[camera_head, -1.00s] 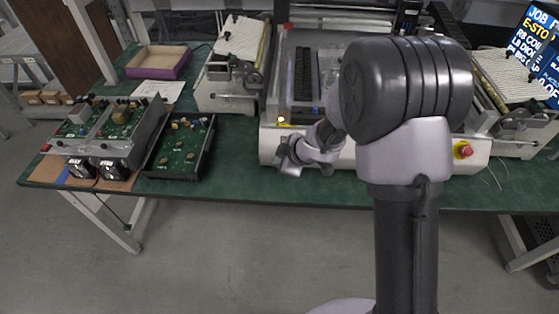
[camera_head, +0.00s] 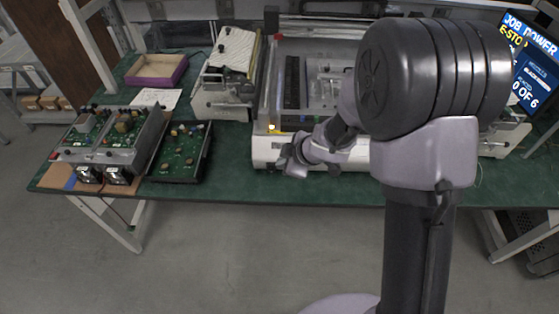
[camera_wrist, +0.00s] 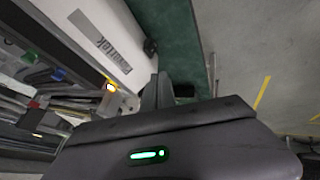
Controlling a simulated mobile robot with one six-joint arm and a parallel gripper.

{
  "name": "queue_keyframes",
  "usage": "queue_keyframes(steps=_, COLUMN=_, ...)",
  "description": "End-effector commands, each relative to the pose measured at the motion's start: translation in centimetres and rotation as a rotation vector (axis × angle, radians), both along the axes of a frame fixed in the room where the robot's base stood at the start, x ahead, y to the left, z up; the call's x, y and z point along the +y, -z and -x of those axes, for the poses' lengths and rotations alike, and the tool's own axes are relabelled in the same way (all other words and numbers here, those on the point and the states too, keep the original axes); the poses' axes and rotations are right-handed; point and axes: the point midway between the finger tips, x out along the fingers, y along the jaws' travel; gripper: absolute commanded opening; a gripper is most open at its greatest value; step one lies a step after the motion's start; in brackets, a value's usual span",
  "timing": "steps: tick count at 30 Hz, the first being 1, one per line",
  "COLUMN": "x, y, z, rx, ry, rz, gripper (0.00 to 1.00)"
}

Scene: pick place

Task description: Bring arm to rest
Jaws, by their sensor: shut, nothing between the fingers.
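My gripper (camera_head: 285,163) is in front of the white machine (camera_head: 262,150) on the green bench, near the bench's front edge. It is small in the head view, and my own arm covers the machine's right part. In the wrist view my gripper's fingers (camera_wrist: 158,92) are together and hold nothing. The machine's white side panel with dark lettering (camera_wrist: 95,35) is close by at the upper left of that view.
The green bench (camera_head: 230,188) carries a black tray with a circuit board (camera_head: 180,150), an open electronics chassis (camera_head: 105,140) and a purple-edged box (camera_head: 157,70) on the left. A screen (camera_head: 535,60) stands at right. Grey floor in front is clear.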

Motion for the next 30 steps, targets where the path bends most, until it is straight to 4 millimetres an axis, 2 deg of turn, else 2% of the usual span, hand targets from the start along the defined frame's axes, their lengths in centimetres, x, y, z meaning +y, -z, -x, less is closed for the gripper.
queue_keyframes(steps=12, x=-0.2, y=-0.3, z=-0.2, rx=-0.006, ry=0.014, rz=0.002, gripper=0.0)
queue_keyframes(steps=14, x=-1.3, y=-1.9, z=-0.8, rx=-0.03, ry=0.082, rz=0.007, gripper=0.0)
queue_keyframes(steps=17, x=-6.0, y=-8.0, z=-1.4, rx=-0.097, ry=0.368, rz=0.01, gripper=0.0)
queue_keyframes(steps=18, x=-8.6, y=-11.2, z=-0.6, rx=-0.115, ry=0.534, rz=-0.006, gripper=0.0)
queue_keyframes(steps=20, x=-12.5, y=-15.2, z=2.8, rx=-0.108, ry=0.803, rz=-0.058, gripper=0.0)
queue_keyframes(steps=21, x=-14.3, y=-17.2, z=6.0, rx=-0.076, ry=0.975, rz=-0.116, gripper=0.0)
queue_keyframes(steps=23, x=-15.4, y=-18.7, z=11.4, rx=0.007, ry=1.189, rz=-0.224, gripper=0.0)
queue_keyframes(steps=24, x=-15.2, y=-19.1, z=14.9, rx=0.079, ry=1.298, rz=-0.304, gripper=0.0)
queue_keyframes(steps=27, x=-12.7, y=-19.2, z=21.6, rx=0.268, ry=1.455, rz=-0.489, gripper=0.0)
queue_keyframes(steps=30, x=-10.3, y=-19.2, z=25.2, rx=0.399, ry=1.504, rz=-0.604, gripper=0.0)
